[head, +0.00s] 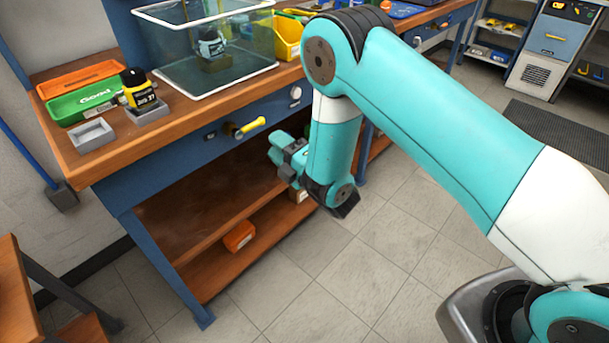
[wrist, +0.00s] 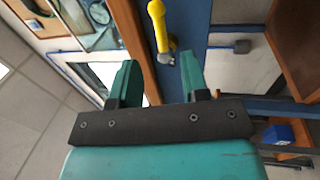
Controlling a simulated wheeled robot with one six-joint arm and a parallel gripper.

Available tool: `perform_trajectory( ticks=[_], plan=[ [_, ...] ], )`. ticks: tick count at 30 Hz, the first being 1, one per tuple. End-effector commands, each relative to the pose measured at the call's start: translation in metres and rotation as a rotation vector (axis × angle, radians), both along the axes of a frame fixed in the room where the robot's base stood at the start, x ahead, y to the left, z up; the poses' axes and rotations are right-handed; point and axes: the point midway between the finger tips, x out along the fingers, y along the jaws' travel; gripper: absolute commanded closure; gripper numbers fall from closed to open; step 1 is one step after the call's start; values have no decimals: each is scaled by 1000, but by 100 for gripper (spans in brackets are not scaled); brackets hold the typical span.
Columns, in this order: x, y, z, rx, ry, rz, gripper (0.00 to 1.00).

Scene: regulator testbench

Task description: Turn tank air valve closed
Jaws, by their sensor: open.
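The tank air valve appears to be the yellow lever handle (head: 250,126) on the blue front panel of the bench, below the glass tank (head: 215,88). In the head view the handle sticks out to the right, tilted slightly up. In the wrist view the yellow handle (wrist: 158,28) shows beyond the fingers, with its lower end in the gap between them. My gripper (head: 279,151) is open and empty, below and right of the handle in the head view. In the wrist view my gripper (wrist: 160,65) has its two teal fingers spread apart. I see no contact with the handle.
A white knob (head: 295,92) sits on the panel right of the handle. On the bench are a green tray (head: 85,103), a yellow-and-black device (head: 140,92) and a grey block (head: 92,136). An orange bin (head: 239,236) lies on the lower shelf. The floor in front is clear.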

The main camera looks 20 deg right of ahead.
Motion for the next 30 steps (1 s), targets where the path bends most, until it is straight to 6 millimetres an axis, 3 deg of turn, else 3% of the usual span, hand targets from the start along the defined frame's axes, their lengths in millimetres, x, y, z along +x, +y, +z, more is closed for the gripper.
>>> perform_trajectory(
  ticks=[3,11,30],
  plan=[
    [-26,-17,-8,-1,5,-2,58],
    [-48,-30,-20,-1,-2,0,58],
    [-71,-44,-16,-1,-2,2,58]
  ],
)
